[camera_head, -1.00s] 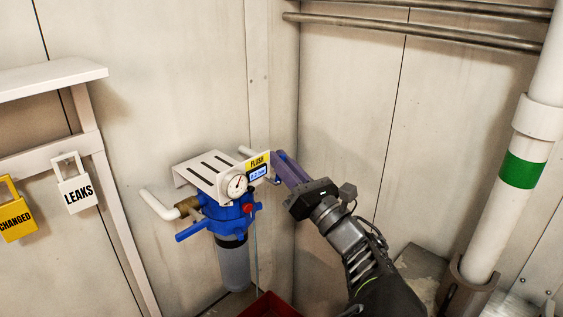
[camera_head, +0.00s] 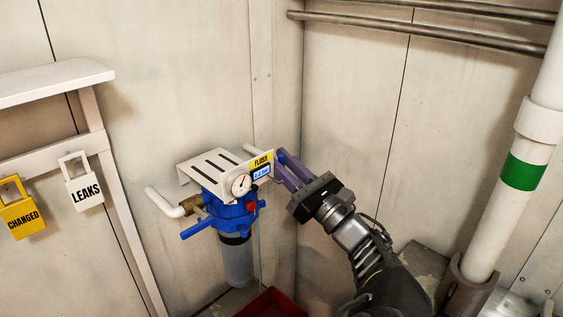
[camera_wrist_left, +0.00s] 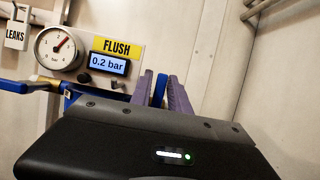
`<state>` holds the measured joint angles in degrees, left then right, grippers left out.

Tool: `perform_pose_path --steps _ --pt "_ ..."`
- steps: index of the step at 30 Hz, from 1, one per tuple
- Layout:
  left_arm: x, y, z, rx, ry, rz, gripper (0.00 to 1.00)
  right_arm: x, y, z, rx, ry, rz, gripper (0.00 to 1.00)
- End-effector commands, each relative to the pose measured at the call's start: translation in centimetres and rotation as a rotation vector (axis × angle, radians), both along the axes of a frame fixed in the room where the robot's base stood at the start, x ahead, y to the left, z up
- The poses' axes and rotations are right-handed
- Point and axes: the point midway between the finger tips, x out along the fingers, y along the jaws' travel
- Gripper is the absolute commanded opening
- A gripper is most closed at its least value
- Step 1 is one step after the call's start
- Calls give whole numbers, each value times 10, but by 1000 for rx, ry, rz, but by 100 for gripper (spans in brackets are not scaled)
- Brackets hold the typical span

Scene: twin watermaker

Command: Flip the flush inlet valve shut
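The filter unit (camera_head: 234,215) hangs on the wall with a blue head and grey bowl. Its white panel carries a round gauge (camera_head: 241,184), a FLUSH label (camera_head: 261,161) and a display; the wrist view reads 0.2 bar (camera_wrist_left: 108,63). A blue lever (camera_head: 197,230) sticks out at the lower left. My left gripper (camera_head: 282,167) is just right of the panel, its purple fingers apart. In the left wrist view a blue upright piece (camera_wrist_left: 160,88), perhaps a valve handle, stands between the fingers (camera_wrist_left: 161,92); contact is unclear. My right gripper is out of view.
A white pipe (camera_head: 163,203) joins the unit's left side. Yellow and white padlock tags (camera_head: 83,187) hang from a rack at left. A red bin (camera_head: 272,303) is below. A thick white pipe with a green band (camera_head: 523,171) stands at right. Walls meet behind the gripper.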

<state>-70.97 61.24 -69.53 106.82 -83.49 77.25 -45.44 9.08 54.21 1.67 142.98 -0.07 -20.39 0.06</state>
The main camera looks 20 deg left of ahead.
Motion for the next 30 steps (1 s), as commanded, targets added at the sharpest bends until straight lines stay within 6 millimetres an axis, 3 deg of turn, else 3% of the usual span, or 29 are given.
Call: perform_pose_path --steps 5,18,30 --pt "-3 -11 -5 1 0 -2 22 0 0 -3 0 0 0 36" --pt "-22 -66 -29 2 0 -1 22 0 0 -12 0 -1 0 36" --pt "-23 -68 -30 0 0 0 22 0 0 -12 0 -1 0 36"
